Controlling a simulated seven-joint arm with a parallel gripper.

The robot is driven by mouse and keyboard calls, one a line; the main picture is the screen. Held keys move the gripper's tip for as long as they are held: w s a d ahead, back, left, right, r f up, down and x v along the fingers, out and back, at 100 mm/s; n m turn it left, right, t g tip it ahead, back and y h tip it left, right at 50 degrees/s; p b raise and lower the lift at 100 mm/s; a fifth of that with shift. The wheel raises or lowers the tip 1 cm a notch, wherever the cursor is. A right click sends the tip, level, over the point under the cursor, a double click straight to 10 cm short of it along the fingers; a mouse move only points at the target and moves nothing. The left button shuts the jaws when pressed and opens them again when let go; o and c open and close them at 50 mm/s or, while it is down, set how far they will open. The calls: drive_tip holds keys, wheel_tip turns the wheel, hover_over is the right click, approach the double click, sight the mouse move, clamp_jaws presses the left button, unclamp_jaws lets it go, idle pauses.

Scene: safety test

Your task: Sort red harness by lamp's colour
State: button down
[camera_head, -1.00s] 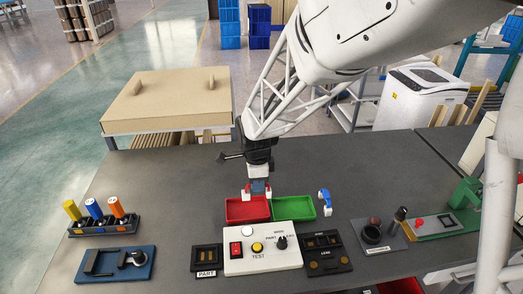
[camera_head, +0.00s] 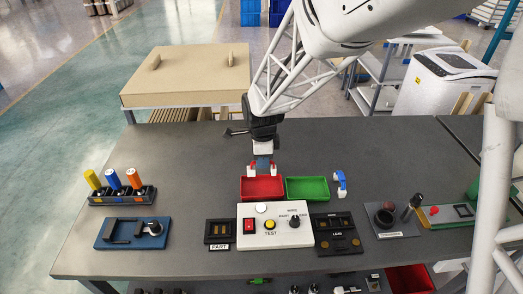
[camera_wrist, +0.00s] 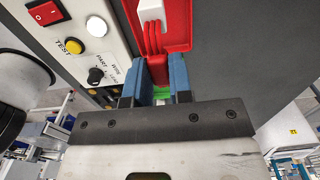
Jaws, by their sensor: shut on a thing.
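My gripper (camera_head: 263,173) is shut on the red harness (camera_wrist: 158,68); its blue fingers show in the wrist view. Red wires run to a white connector at the harness's end, and white ends show on both sides of the fingers in the head view. The gripper is over the red tray (camera_head: 262,196), at its back part; whether the harness touches the tray is unclear. The green tray (camera_head: 307,196) is beside it on the right. The round lamp (camera_head: 261,208) on the white tester box (camera_head: 284,237) looks white; it also shows in the wrist view (camera_wrist: 97,27).
A blue harness (camera_head: 341,184) stands right of the green tray. The PART fixture (camera_head: 219,231) and another black fixture (camera_head: 337,233) flank the tester. A rack (camera_head: 121,195) with coloured cylinders and a blue fixture (camera_head: 133,233) are at left. The table behind the trays is mostly clear.

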drive_tip(key=shift+f, duration=2.45)
drive_tip(key=shift+f, duration=0.95)
idle(1.0)
drive_tip(key=c, duration=0.9)
unclamp_jaws()
drive_tip(key=shift+c, duration=0.2)
drive_tip(key=shift+r, duration=0.1)
drive_tip(key=shift+r, duration=3.35)
